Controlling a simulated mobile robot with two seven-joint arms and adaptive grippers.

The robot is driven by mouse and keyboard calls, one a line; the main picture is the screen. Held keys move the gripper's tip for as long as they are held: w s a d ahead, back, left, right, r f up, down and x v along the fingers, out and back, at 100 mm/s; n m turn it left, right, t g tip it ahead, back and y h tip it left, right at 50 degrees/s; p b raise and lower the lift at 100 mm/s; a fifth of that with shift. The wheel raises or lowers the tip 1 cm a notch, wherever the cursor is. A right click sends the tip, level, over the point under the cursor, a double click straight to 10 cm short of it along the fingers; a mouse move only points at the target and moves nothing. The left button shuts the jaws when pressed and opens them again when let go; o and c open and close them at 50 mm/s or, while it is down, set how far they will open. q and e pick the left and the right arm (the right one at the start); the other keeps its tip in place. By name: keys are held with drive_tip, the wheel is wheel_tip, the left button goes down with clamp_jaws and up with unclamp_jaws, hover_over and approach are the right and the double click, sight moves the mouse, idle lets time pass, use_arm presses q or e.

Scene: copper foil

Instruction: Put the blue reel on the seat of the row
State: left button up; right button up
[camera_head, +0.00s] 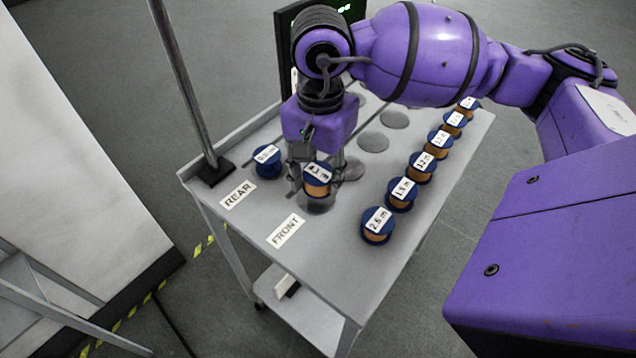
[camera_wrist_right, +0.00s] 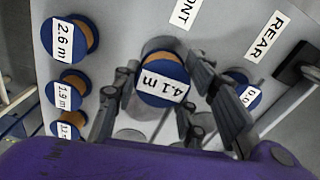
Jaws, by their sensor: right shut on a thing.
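My right gripper (camera_head: 322,165) points down over the cart and is shut on a blue reel with copper-coloured winding (camera_head: 318,185). Its label reads 4.1 m in the right wrist view (camera_wrist_right: 163,82), where the fingers stand on either side of it. In the head view a grey round seat (camera_head: 321,207) shows just below the held reel; I cannot tell whether they touch. More empty round seats (camera_head: 373,142) lie behind the gripper, partly hidden by it. Another blue reel (camera_head: 267,162) stands left of the gripper, near the REAR label. My left gripper is not in view.
Several labelled blue reels (camera_head: 377,226) stand in a line along the cart's right side. The grey cart top (camera_head: 330,265) carries REAR (camera_head: 238,195) and FRONT (camera_head: 286,231) labels. A metal post (camera_head: 184,80) rises at its left edge. A dark display (camera_head: 288,50) stands behind.

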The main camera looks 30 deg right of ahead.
sight(318, 186)
drive_tip(key=shift+w+a+f, duration=0.1)
drive_tip(key=shift+w+f, duration=0.05)
drive_tip(key=shift+f, duration=0.75)
drive_tip(key=shift+w+f, duration=0.1)
drive_tip(key=shift+f, duration=0.8)
drive_tip(key=shift+f, duration=0.1)
drive_tip(key=shift+f, duration=0.15)
drive_tip(key=o, duration=1.1)
drive_tip(key=shift+o, duration=0.2)
drive_tip(key=shift+r, duration=0.2)
wheel_tip(318, 186, up, 12)
drive_tip(key=shift+r, duration=0.1)
